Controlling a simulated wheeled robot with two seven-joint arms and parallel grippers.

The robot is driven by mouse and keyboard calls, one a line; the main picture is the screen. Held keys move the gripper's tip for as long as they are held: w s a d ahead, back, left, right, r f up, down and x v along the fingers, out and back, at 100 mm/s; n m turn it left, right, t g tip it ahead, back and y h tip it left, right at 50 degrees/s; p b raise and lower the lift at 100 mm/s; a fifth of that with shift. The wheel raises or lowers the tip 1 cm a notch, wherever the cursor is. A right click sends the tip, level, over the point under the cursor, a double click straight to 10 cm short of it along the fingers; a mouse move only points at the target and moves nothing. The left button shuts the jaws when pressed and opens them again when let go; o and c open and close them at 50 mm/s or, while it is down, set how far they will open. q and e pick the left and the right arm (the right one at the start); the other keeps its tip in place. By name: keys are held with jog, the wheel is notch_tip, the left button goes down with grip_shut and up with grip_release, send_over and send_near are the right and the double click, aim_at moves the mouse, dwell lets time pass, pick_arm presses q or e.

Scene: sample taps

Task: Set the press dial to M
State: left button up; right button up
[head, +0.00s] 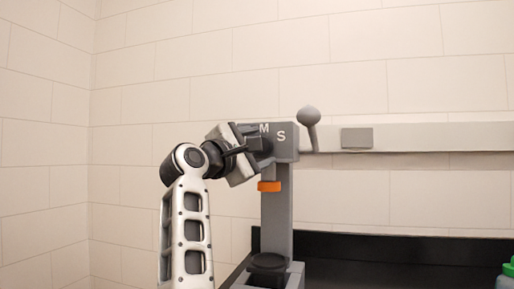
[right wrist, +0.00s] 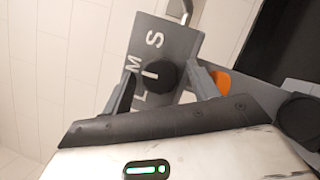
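The grey press (head: 277,215) stands in the middle of the head view, with white letters M and S on its head. The right wrist view shows the letters L, M and S beside the round black dial (right wrist: 161,84). A short white mark is on the dial; I cannot tell surely which letter it points at. My right gripper (head: 247,147) is at the front of the press head and hides most of the dial in the head view. Its fingers are open on either side of the dial, with a gap showing on both sides. My left gripper is not in view.
A lever with a grey ball knob (head: 309,116) rises at the right of the press head. An orange part (head: 269,186) sits below the head. A green-capped bottle (head: 508,270) is at the right edge. The dark counter (head: 370,262) between is clear.

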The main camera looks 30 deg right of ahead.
jog(key=shift+a, duration=0.1)
jog(key=b+v, duration=0.2)
jog(key=v, duration=1.3)
jog(key=shift+s+a+f+b, duration=0.15)
jog(key=shift+a+b, duration=0.15)
jog(key=shift+a, duration=0.05)
